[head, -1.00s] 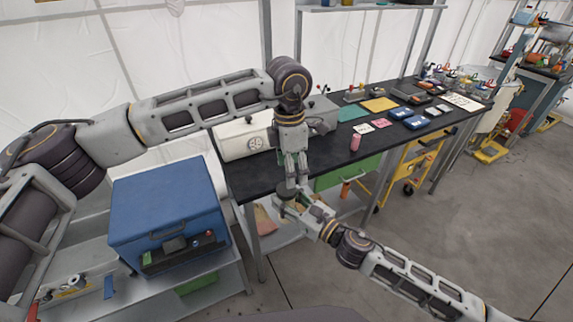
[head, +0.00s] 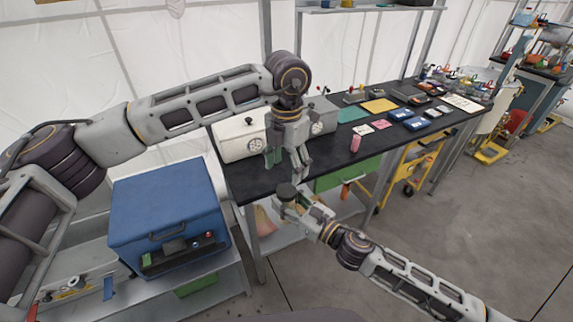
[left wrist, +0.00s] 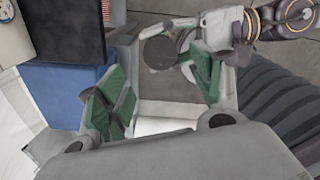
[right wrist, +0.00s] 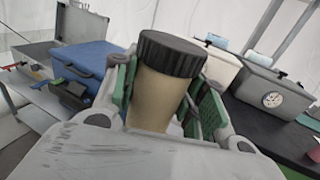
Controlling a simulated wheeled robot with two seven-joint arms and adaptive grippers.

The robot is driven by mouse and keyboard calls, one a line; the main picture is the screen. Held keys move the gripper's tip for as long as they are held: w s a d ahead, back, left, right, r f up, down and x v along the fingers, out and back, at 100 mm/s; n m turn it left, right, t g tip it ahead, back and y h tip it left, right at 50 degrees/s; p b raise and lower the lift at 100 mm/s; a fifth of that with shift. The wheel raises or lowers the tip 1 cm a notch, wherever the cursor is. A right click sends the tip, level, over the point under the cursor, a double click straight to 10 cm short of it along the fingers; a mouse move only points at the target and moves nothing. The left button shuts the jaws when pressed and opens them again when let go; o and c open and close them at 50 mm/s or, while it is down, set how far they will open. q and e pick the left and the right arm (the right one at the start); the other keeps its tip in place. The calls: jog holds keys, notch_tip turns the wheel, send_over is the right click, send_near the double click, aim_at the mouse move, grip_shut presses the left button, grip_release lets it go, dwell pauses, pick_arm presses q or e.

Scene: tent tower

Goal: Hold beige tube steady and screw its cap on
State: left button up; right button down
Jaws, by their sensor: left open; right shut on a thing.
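The beige tube (right wrist: 155,98) stands roughly upright, leaning slightly in the right wrist view, between the green-padded fingers of my right gripper (right wrist: 162,105). Its black cap (right wrist: 172,53) sits on its top end; I cannot tell how tight it is. In the head view the cap (head: 287,191) shows at the tip of my right gripper (head: 290,205). My left gripper (head: 286,160) is open and empty just above the cap, apart from it. In the left wrist view the round cap top (left wrist: 160,53) lies beyond and between the spread fingers of my left gripper (left wrist: 158,90).
The black workbench (head: 252,180) is behind the grippers, with a cream box (head: 235,142) with a dial and a pink cylinder (head: 355,144) on it. A blue case (head: 165,215) stands on a metal shelf at left. Open floor lies at right.

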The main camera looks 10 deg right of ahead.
aim_at(286, 190)
pick_arm(q)
jog(key=shift+f, duration=0.15)
jog(key=shift+f, duration=3.9)
jog(key=c, duration=1.1)
jog(key=shift+m, duration=0.3)
jog(key=shift+o, duration=0.2)
jog(key=m, duration=0.5)
jog(key=shift+w+a, duration=0.1)
jog(key=o, duration=1.2)
